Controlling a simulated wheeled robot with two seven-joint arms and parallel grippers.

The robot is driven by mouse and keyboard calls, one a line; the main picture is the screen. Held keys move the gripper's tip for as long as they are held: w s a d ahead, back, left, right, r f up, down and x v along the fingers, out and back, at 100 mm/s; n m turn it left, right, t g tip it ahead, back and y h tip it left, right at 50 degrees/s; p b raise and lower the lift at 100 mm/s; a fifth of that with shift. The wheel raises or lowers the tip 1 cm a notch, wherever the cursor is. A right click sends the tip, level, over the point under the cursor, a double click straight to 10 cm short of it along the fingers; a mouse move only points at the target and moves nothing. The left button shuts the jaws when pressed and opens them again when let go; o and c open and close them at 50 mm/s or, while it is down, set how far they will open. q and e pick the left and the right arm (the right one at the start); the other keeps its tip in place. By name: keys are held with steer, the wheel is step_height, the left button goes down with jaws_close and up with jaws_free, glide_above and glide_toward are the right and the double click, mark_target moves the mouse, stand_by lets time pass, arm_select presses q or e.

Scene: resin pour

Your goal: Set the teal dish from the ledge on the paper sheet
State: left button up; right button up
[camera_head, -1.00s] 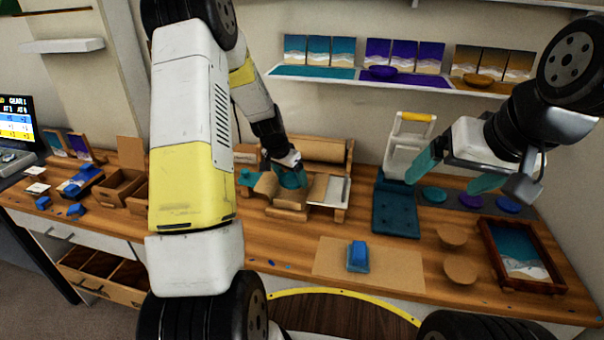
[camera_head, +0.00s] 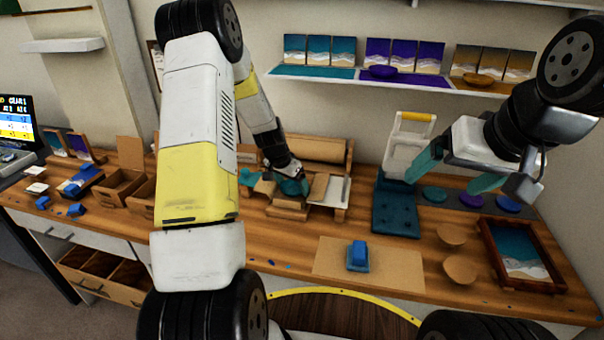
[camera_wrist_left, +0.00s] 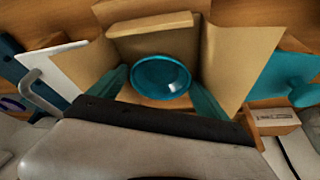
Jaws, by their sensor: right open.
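The teal dish (camera_wrist_left: 161,76) sits between the two teal fingers of my left gripper (camera_wrist_left: 160,84) in the left wrist view. The fingers flank its rim closely and appear shut on it. Brown paper sheet (camera_wrist_left: 238,52) rises as flaps on both sides of the dish; whether the dish touches the paper beneath is hard to tell. In the head view my left gripper (camera_head: 292,184) is low at the wooden stand that bears the paper (camera_head: 318,188). The ledge (camera_head: 340,83) has a bare teal mat. My right gripper (camera_head: 455,172) is open and empty.
A purple dish (camera_head: 382,72) and an amber dish (camera_head: 478,80) stay on the ledge. A wooden roller (camera_head: 318,149) is behind the stand. A teal press-like device (camera_head: 396,210) stands to its right. A blue block (camera_head: 357,254) lies on a brown mat (camera_head: 400,272) in front.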

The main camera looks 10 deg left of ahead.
arm_select(q)
steer(key=s+d+r, duration=0.1)
steer(key=s+r, duration=0.4)
steer(key=r, duration=0.3)
steer(key=s+r+n, duration=0.1)
steer(key=s+r, duration=0.4)
steer(key=r, duration=0.3)
steer(key=s+d+r, duration=0.1)
steer(key=s+r, duration=0.3)
steer(key=r, duration=0.4)
steer(key=s+d+r+n+t, duration=0.1)
steer(key=s+r, duration=0.2)
steer(key=s, duration=0.6)
steer(key=s+d+r+n+t, duration=0.1)
steer(key=s+d+r+n, duration=0.1)
steer(key=s, duration=0.7)
steer(key=shift+s+r, duration=0.4)
steer(key=shift+r, duration=0.2)
